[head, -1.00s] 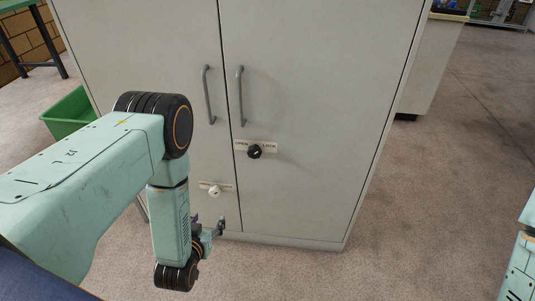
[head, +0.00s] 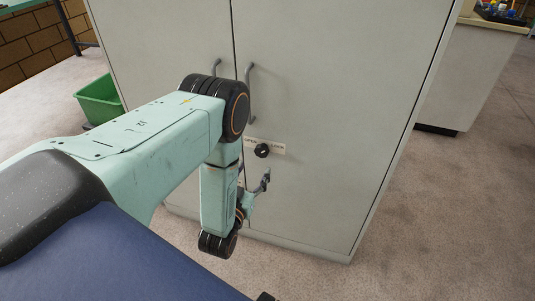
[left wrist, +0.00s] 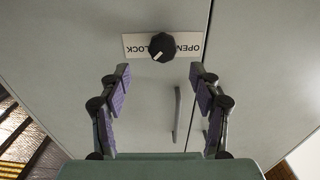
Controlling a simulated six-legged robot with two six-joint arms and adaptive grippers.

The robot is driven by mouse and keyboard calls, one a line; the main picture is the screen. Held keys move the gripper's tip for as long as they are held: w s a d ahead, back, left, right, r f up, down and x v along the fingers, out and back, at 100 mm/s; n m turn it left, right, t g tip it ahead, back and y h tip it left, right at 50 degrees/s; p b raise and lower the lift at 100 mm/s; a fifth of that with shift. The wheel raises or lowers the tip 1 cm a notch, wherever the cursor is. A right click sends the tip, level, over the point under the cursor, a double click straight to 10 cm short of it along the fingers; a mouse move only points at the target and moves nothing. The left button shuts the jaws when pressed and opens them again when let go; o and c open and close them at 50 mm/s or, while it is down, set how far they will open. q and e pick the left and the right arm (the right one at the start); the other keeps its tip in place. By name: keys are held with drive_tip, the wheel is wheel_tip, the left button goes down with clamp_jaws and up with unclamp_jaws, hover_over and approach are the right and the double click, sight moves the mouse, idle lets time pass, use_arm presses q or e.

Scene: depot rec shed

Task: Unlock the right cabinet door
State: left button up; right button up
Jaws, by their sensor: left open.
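The right cabinet door (head: 330,110) is pale grey and shut. Its black round knob (head: 262,150) sits on a white OPEN/LOCK label below the handle. In the left wrist view the knob (left wrist: 162,47) appears upside down, its white mark pointing lower left, toward the LOCK side. My left gripper (head: 266,182) is just below the knob in the head view, apart from it. In the left wrist view its two purple-padded fingers (left wrist: 160,80) are spread and empty, with the knob centred beyond their tips. My right gripper is not in view.
The right door's handle (head: 250,92) is a vertical grey bar above the knob. My left arm covers much of the left door's lower part. A green bin (head: 98,101) is on the floor at left. A white counter (head: 468,75) stands at right. Floor right of the cabinet is clear.

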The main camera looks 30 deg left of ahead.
sight(261, 153)
use_arm(q)
drive_tip(key=x, duration=0.2)
drive_tip(key=b+x, duration=0.1)
drive_tip(key=x, duration=0.1)
drive_tip(key=b+x, duration=0.1)
drive_tip(key=x, duration=0.1)
drive_tip(key=shift+w+a+f, duration=0.1)
drive_tip(key=shift+w+a, duration=0.1)
drive_tip(key=shift+a, duration=0.1)
drive_tip(key=shift+w, duration=0.6)
clamp_jaws()
